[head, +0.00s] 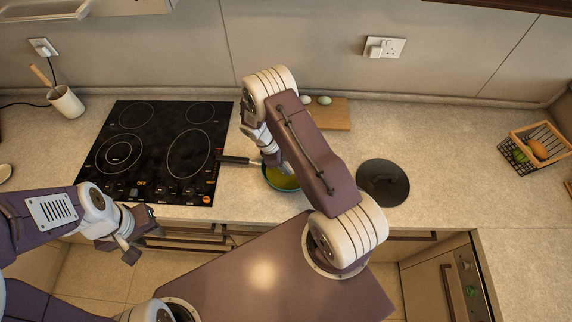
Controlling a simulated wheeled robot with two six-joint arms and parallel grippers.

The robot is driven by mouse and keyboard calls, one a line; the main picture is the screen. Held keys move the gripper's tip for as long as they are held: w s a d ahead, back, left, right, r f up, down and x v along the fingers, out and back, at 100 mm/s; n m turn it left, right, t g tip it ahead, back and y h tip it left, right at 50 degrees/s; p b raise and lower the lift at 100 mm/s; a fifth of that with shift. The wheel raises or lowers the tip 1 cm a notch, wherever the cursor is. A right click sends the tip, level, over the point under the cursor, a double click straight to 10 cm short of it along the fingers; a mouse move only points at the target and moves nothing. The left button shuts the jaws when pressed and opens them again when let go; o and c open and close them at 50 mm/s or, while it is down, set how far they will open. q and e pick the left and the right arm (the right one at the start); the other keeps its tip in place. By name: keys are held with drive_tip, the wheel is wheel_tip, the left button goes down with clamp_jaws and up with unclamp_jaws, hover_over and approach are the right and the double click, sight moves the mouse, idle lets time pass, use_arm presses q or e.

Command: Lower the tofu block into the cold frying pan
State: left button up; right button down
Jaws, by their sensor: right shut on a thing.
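The frying pan (283,183) is small with a teal rim, a yellowish inside and a dark handle (236,160) pointing left. It sits on the counter right of the hob, partly hidden by my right arm. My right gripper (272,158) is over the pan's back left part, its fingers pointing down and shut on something. I cannot make out the tofu block clearly; the gripper and arm hide that spot. My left gripper (142,245) is empty in front of the counter edge, below the hob, with its fingers apart.
The black hob (150,150) reads OFF and is empty. A dark round lid (383,182) lies right of the pan. A wooden board (335,115) with small pale items is behind my arm. A utensil pot (66,102) stands left; a basket (540,148) of produce stands right.

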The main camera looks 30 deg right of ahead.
drive_tip(key=shift+f+b, duration=0.3)
drive_tip(key=shift+f, duration=0.15)
drive_tip(key=c, duration=0.9)
unclamp_jaws()
drive_tip(key=b+v, duration=0.2)
drive_tip(key=v, duration=0.7)
drive_tip(key=shift+r, duration=0.1)
drive_tip(key=shift+b, duration=0.3)
